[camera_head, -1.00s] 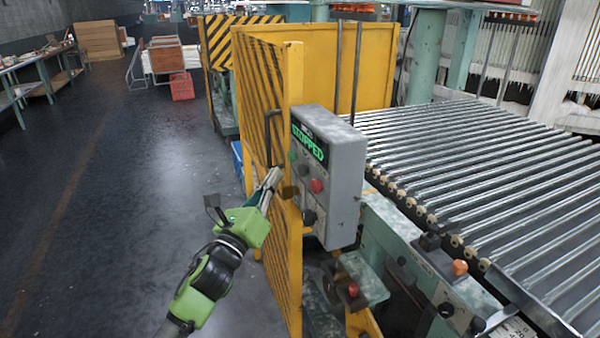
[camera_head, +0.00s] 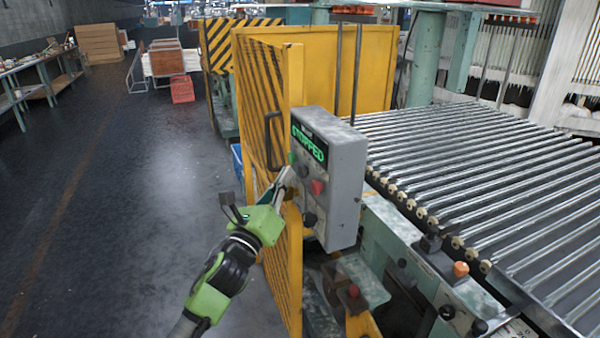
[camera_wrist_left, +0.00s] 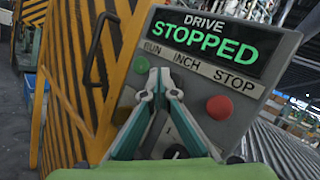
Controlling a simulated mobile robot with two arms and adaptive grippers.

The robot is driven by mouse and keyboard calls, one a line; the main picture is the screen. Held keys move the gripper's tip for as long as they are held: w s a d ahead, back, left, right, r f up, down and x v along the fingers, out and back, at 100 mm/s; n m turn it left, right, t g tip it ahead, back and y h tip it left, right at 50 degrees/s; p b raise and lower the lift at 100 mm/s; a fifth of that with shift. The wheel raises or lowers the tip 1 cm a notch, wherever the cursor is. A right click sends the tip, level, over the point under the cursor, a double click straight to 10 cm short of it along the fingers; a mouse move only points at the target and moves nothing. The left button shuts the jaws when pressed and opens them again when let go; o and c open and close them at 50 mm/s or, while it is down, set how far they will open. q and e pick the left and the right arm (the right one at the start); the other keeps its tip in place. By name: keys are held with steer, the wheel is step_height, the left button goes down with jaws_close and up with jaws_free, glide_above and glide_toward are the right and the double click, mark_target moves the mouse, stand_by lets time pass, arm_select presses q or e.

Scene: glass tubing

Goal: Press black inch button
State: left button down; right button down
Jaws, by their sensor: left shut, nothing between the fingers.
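The grey control box (camera_head: 340,185) has a lit green display reading STOPPED. In the left wrist view its strip (camera_wrist_left: 203,66) reads RUN, INCH, STOP. The black inch button (camera_head: 303,171) sits between a green button (camera_head: 292,158) and the red stop button (camera_head: 317,187). My left gripper (camera_head: 290,171) is shut and empty, its tips close to the box front beside the black button. In the left wrist view the fingertips (camera_wrist_left: 160,73) lie below the INCH label and largely hide that button; contact cannot be told. My right gripper is out of view.
A black knob (camera_head: 309,219) is lower on the box, below the buttons. A yellow striped guard panel (camera_head: 291,90) with a dark handle stands just left of the box. A roller conveyor (camera_head: 480,160) lies right. Open floor is at left.

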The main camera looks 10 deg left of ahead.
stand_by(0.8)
arm_select(q)
steer(key=shift+w+d, duration=0.25)
steer(key=shift+d, duration=0.1)
